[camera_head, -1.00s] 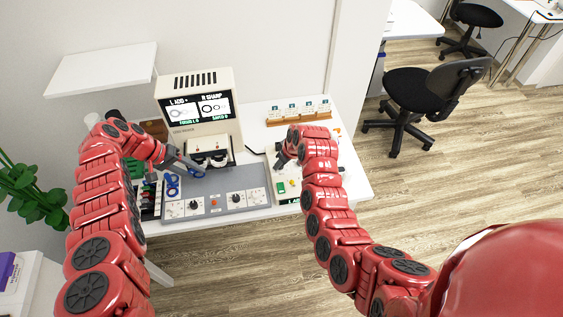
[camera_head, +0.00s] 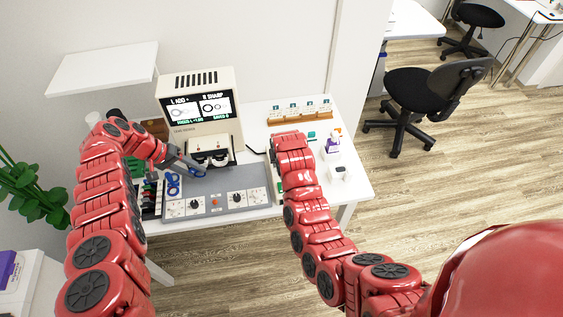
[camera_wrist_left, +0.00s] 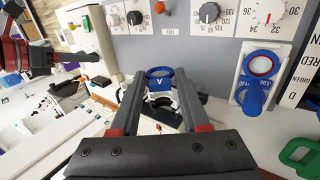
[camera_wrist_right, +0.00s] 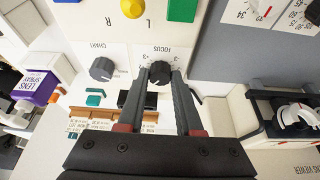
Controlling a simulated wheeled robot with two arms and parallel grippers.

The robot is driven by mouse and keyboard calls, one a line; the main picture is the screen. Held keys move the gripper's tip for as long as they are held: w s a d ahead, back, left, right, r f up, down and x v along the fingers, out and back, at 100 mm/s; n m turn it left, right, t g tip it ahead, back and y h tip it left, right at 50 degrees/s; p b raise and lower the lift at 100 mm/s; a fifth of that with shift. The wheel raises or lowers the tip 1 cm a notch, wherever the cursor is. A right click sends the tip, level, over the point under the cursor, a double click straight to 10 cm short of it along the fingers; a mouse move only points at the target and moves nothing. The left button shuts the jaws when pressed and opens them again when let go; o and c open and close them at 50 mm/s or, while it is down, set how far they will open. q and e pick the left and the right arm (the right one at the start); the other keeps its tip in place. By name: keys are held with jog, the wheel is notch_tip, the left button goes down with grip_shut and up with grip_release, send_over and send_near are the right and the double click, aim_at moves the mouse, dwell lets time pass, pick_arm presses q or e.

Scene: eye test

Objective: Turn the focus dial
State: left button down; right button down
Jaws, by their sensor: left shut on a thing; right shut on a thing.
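The focus dial (camera_wrist_right: 160,72) is a black knob under a FOCUS label in the right wrist view. My right gripper (camera_wrist_right: 158,82) is shut on it; in the head view my right arm hides this gripper and the dial. A grey CHART dial (camera_wrist_right: 103,68) sits beside it. The vision tester's screen (camera_head: 200,107) shows an L and an R chart with a focus line below. My left gripper (camera_head: 201,171) is shut on a blue ring-handled lens (camera_wrist_left: 160,72), held over the grey dial panel (camera_head: 215,202).
Another blue lens (camera_wrist_left: 257,80) rests on a white holder left of the panel in the head view. The viewer (camera_head: 208,156) stands below the screen. A wall shelf (camera_head: 105,70) hangs upper left.

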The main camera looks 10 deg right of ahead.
jog(key=shift+a+m+h, duration=0.1)
jog(key=shift+m+h, duration=0.2)
jog(key=shift+m, duration=0.4)
jog(key=c, duration=0.6)
grip_release()
jog(key=v, duration=1.2)
jog(key=shift+a, duration=0.1)
